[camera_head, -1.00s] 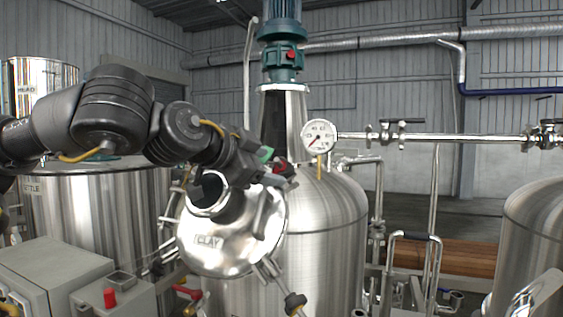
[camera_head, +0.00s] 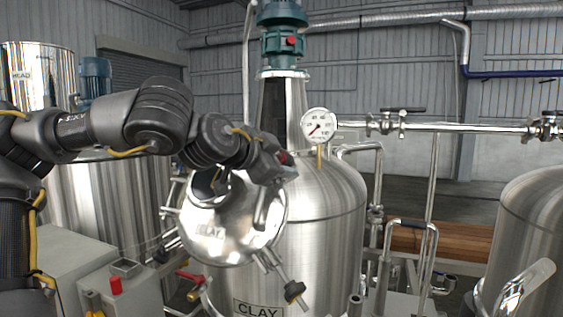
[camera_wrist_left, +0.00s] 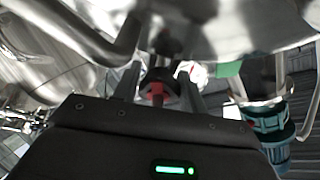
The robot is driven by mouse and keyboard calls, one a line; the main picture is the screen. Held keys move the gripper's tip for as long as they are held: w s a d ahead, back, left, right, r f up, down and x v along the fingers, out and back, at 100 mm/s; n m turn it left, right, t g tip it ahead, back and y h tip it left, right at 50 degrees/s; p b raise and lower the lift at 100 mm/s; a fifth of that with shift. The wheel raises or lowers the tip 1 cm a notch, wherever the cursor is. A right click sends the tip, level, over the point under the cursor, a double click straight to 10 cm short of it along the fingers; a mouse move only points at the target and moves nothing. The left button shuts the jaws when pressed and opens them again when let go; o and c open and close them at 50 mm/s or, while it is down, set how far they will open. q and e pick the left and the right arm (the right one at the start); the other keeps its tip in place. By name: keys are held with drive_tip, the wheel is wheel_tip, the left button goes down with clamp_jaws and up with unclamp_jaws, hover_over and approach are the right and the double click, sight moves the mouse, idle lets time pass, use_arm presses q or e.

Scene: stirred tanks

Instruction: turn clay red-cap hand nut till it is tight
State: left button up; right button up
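The clay tank (camera_head: 325,235) is a shiny steel vessel with a CLAY label. Its round manway lid (camera_head: 240,235), also marked CLAY, faces me. The red-cap hand nut (camera_head: 284,157) shows as a small red spot at the lid's upper right, mostly hidden by my left gripper (camera_head: 276,168). In the left wrist view, the nut's red cap (camera_wrist_left: 157,90) and dark body lie between the two fingers of my left gripper (camera_wrist_left: 160,85). Whether the fingers press on it is unclear. My right gripper is not in view.
A dark knob (camera_head: 293,290) on a rod sticks out below the lid. A pressure gauge (camera_head: 320,124) and a steel pipe (camera_head: 460,127) are right of the tank's neck. A grey box with a red button (camera_head: 115,285) stands lower left. A green part (camera_wrist_left: 229,68) is near the right finger.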

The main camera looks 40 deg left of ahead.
use_arm(q)
drive_tip(key=shift+c, duration=1.3)
drive_tip(key=shift+f+m+h+b, duration=0.1)
drive_tip(key=shift+m+h+b, duration=0.2)
drive_tip(key=shift+m+b, duration=0.45)
drive_tip(key=shift+m+g+b, duration=0.3)
drive_tip(key=shift+m+b, duration=0.1)
drive_tip(key=shift+m, duration=0.25)
drive_tip(key=o, duration=1)
